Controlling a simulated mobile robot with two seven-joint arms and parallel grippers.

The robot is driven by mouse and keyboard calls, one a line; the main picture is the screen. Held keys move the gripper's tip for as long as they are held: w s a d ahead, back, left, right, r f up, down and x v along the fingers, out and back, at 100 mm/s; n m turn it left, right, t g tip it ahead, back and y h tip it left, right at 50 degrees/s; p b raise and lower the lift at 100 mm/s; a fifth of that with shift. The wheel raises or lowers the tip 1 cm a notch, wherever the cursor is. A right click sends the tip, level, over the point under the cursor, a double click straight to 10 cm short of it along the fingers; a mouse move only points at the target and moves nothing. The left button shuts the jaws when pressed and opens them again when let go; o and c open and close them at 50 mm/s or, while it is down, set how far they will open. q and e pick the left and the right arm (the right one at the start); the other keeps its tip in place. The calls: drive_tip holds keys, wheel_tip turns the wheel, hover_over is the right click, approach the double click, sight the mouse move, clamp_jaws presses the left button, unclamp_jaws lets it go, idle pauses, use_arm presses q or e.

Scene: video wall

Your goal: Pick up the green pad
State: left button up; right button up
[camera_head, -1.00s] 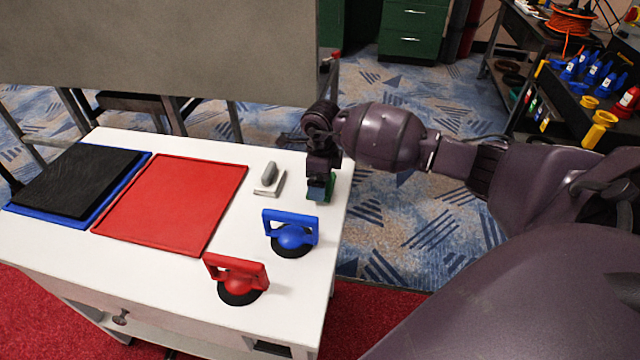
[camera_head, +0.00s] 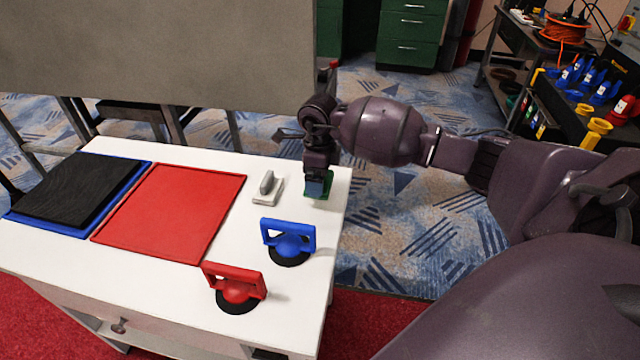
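The green pad (camera_head: 325,181) is at the far right edge of the white table (camera_head: 255,235), mostly hidden by my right gripper. My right gripper (camera_head: 315,190) points down over the pad from above. Its fingers cover the pad's middle, and I cannot tell whether they are open or shut on it. My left gripper is not in view.
A grey-white pad with a handle (camera_head: 267,188) lies just left of my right gripper. A blue suction cup (camera_head: 288,242) and a red suction cup (camera_head: 235,287) stand nearer. A red tray (camera_head: 170,210) and a black panel (camera_head: 83,188) on a blue tray lie left.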

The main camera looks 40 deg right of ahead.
wheel_tip(320, 180, up, 16)
drive_tip(key=p, duration=0.1)
drive_tip(key=shift+p, duration=0.4)
drive_tip(key=o, duration=0.4)
drive_tip(key=c, duration=0.3)
